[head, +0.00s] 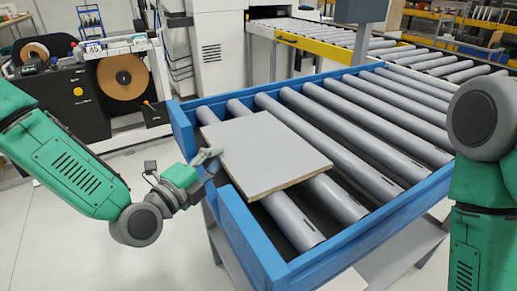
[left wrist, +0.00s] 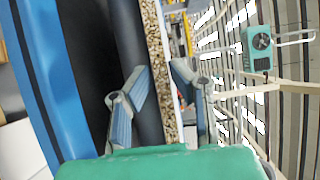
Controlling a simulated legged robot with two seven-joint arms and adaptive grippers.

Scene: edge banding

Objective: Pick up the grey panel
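The grey panel (head: 262,152) is a flat square board with a brown chipboard edge. It lies on the rollers at the near left end of the blue-framed conveyor. My left gripper (head: 208,160) is at the panel's left edge, by the gap in the blue frame. In the left wrist view, the panel's speckled edge (left wrist: 157,45) runs between the two fingers of my left gripper (left wrist: 160,72). One finger is on each face, and the tips look closed onto it. The inner finger contact is partly hidden. My right arm shows at the right; its gripper is out of view.
The blue conveyor frame (head: 248,243) rises close beside my left gripper. Bare grey rollers (head: 365,128) lie to the right of the panel. An edge-banding machine with brown rolls (head: 122,77) stands at the back left. The floor at the lower left is clear.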

